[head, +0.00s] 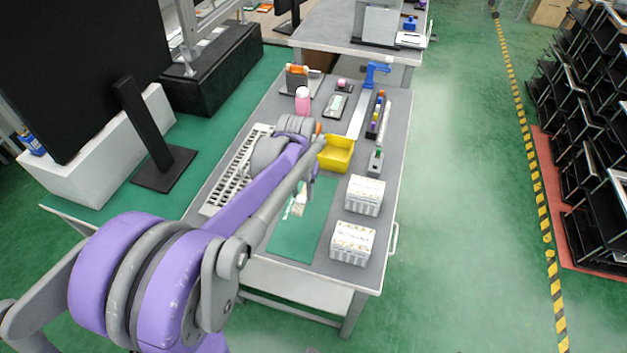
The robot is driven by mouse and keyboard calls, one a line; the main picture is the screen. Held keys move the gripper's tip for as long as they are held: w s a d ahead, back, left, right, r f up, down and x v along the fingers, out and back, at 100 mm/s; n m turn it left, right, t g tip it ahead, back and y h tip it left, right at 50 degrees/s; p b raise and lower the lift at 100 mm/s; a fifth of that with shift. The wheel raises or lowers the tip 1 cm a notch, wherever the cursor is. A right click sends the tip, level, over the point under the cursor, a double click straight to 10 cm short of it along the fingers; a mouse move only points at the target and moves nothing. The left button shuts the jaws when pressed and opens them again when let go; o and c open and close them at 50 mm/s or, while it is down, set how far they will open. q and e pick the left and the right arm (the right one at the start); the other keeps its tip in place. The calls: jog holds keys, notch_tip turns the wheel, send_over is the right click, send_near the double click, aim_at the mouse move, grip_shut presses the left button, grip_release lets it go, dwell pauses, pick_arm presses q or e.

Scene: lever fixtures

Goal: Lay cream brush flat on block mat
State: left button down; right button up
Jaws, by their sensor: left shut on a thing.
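The green mat (296,244) lies flat on the near part of the grey workbench. My left arm reaches over the bench from the lower left, and its gripper (302,193) points down above the far part of the mat. It is shut on a small cream-coloured thing (299,209), which appears to be the cream brush. The brush is small and partly hidden by the arm, so its tilt and whether it touches the mat cannot be told. My right gripper is not in view.
Two white boxes (364,195) (352,243) stand right of the mat. A yellow bin (336,154) stands beyond it, and a grey slotted rack (233,175) lies to the left. A pink container (302,100) and a blue clamp-like thing (376,72) are at the back. The near mat is clear.

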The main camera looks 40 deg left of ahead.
aim_at(303, 217)
pick_arm(q)
jog(key=shift+s+f, duration=0.25)
jog(key=shift+s, duration=0.05)
jog(key=shift+f+b, duration=0.35)
jog(key=shift+b, duration=0.1)
notch_tip(303, 217, down, 7)
jog(key=b, duration=0.5)
jog(key=shift+w+f, duration=0.1)
jog(key=shift+f, duration=0.05)
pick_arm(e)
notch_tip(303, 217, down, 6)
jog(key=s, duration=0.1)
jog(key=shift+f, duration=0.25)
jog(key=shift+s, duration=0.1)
pick_arm(q)
jog(key=shift+c, duration=2.3)
grip_release()
jog(key=r, duration=0.3)
jog(key=r+p, duration=0.1)
jog(key=r, duration=0.7)
jog(key=shift+s+d+p, duration=0.15)
jog(key=shift+s+p, duration=0.15)
jog(key=shift+s, duration=0.1)
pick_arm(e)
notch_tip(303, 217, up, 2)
pick_arm(q)
jog(key=shift+d, duration=0.1)
